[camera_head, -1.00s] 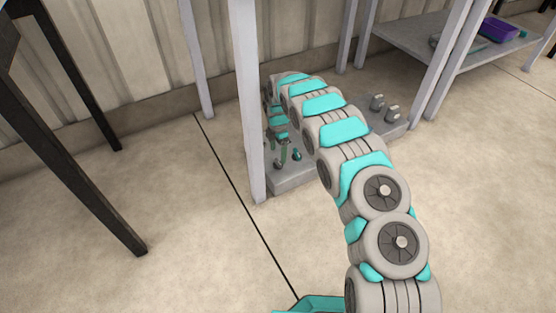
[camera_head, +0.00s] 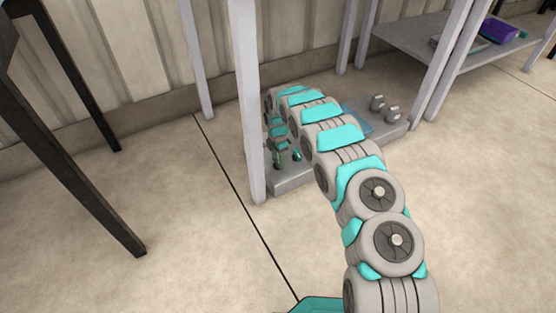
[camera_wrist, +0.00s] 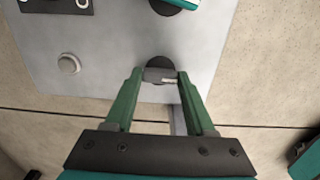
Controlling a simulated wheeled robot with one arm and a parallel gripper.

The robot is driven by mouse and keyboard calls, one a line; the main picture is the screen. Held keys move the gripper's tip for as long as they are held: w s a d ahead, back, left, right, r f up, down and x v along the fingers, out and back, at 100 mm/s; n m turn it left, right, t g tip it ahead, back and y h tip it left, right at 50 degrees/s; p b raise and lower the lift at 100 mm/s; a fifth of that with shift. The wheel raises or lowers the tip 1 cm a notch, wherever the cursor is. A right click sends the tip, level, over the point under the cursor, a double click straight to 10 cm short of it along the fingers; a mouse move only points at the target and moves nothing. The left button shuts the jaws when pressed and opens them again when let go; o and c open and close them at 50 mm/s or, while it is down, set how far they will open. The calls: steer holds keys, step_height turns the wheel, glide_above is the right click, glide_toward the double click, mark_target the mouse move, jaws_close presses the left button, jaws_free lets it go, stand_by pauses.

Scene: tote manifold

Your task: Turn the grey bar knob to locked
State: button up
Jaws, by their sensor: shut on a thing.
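The grey bar knob (camera_wrist: 160,74) sits on a round black base on a light grey panel (camera_wrist: 115,85) in the wrist view. It has a small white mark on its right side. My gripper (camera_wrist: 161,77) has its two green fingers closed on the bar, one at each end. In the head view my gripper (camera_head: 285,158) is low over the panel (camera_head: 291,183), behind the front table leg. The knob is too small and too covered to make out there.
A round white button (camera_wrist: 69,64) and a black plate (camera_wrist: 50,5) are to the left. A grey table leg (camera_head: 248,100) stands close to my gripper.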

jaws_close()
steer(key=m+p, duration=0.1)
steer(key=m, duration=0.2)
steer(key=shift+r+p, duration=0.1)
steer(key=shift+p, duration=0.3)
steer(key=m+p, duration=0.1)
steer(key=m, duration=0.4)
steer(key=shift+m, duration=0.3)
steer(key=m, duration=0.5)
steer(key=shift+p, duration=0.4)
steer(key=shift+m, duration=2.1)
